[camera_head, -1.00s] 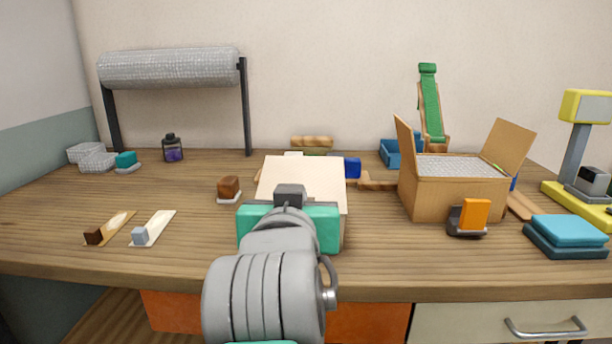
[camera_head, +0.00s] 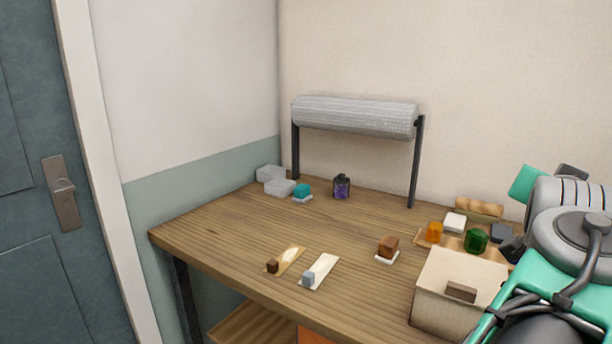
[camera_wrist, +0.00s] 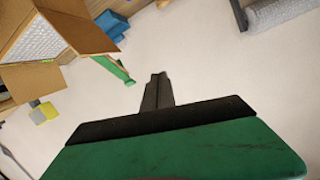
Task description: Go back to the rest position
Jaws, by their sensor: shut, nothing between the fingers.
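My gripper (camera_wrist: 157,80) shows in the wrist view as a green body with a dark plate and dark fingers pressed together. It is shut and empty, with nothing touching its fingertips. The wrist view is tilted, with pale wall behind the fingers. In the head view my grey and teal arm fills the right edge, and the fingers cannot be made out there.
The wooden table (camera_head: 225,235) bears a pale box (camera_head: 450,290), a brown block (camera_head: 388,246), a purple jar (camera_head: 341,187) and a bubble-wrap roll (camera_head: 355,115). An open cardboard box (camera_wrist: 60,38) shows in the wrist view. A door (camera_head: 50,200) stands left.

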